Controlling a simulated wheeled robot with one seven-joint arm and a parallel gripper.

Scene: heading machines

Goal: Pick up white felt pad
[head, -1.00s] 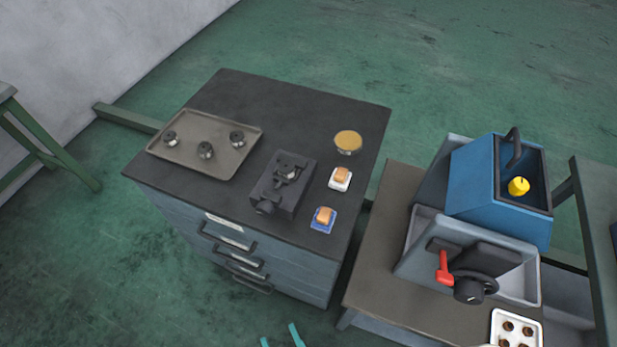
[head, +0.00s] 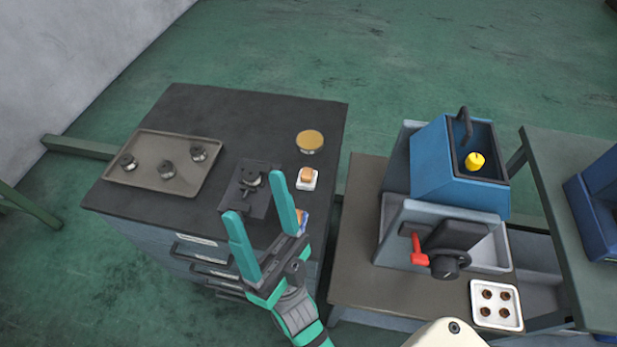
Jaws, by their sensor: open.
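The white felt pad (head: 315,186) lies on the dark cabinet top near its right edge, with a tan block on top of it. A similar blue pad (head: 304,215) sits nearer to me, mostly hidden behind my gripper. My gripper (head: 255,194) is open with nothing between its green fingers. In the picture it is below and left of the white pad, over the cabinet's front right part. Its height above the top is hard to tell.
A dark vise-like fixture (head: 240,200) stands left of the pads. A round tan-topped dish (head: 310,142) is behind the white pad. A tray (head: 140,178) with 3 metal parts lies at left. A blue machine (head: 440,165) with a red lever (head: 418,250) stands at right.

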